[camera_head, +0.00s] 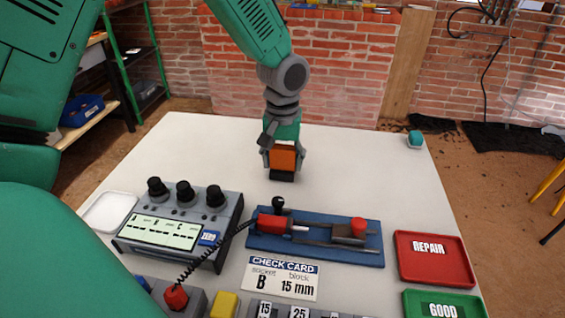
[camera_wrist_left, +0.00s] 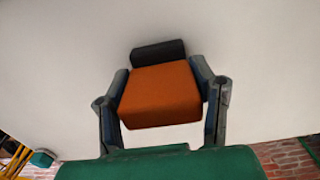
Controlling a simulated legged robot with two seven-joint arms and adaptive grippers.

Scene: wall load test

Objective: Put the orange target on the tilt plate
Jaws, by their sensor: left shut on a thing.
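The orange target (camera_head: 283,157) is a block with a dark part at its lower end. My left gripper (camera_head: 283,160) is shut on it, with a finger on each side, over the white table behind the blue fixture. I cannot tell whether the target touches the table. In the left wrist view the orange target (camera_wrist_left: 160,95) sits between the two fingers (camera_wrist_left: 162,98), with the dark part beyond it. I cannot pick out the tilt plate with certainty. My right gripper is not in view.
A grey meter box (camera_head: 180,222) with black knobs stands at left. A blue fixture (camera_head: 318,240) with red parts lies at front centre, a check card (camera_head: 282,278) before it. Red REPAIR (camera_head: 433,258) and green GOOD (camera_head: 443,303) trays are at right. The back table is mostly clear.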

